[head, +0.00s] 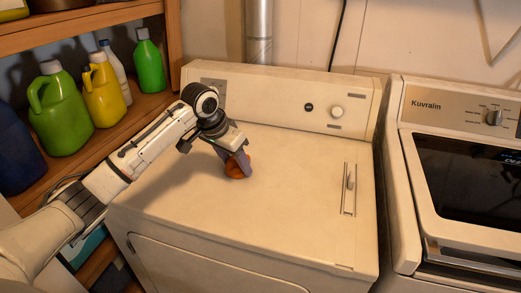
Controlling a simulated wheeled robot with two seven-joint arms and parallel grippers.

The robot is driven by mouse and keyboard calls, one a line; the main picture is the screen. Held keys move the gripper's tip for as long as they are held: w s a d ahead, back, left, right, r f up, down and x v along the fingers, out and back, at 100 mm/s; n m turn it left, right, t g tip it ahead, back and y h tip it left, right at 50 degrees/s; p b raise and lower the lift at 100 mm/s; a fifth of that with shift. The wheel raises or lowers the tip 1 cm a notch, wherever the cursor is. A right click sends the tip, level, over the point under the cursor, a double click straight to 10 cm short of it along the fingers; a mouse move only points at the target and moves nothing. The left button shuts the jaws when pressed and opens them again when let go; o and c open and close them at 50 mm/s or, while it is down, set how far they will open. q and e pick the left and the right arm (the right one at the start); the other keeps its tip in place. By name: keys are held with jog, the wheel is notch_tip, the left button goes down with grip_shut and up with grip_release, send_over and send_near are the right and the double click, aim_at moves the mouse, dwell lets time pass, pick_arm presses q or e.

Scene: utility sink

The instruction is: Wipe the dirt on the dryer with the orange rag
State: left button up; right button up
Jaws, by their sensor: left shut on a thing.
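The white dryer (285,212) stands in the middle of the head view, its top facing up and its control panel at the back. My left gripper (236,158) is over the back left part of the dryer top, shut on the orange rag (238,168). The rag is bunched below the fingers and seems to touch the dryer top; the fingers hide part of it. I cannot make out a clear dirt spot on the visible top. My right gripper is not in view.
A second machine (458,178) with a dark lid stands close on the right. Wooden shelves (95,135) on the left hold a green jug (60,115), a yellow jug (103,92) and other bottles. The front and right of the dryer top are clear except for a small latch (349,188).

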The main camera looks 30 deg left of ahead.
pick_arm(q)
jog(key=shift+s+d, duration=0.15)
jog(key=shift+s, duration=0.3)
jog(key=shift+s+r, duration=0.2)
jog(key=shift+s, duration=0.05)
notch_tip(320, 180, up, 2)
jog(key=shift+w+r, duration=0.2)
jog(key=shift+r, duration=2.65)
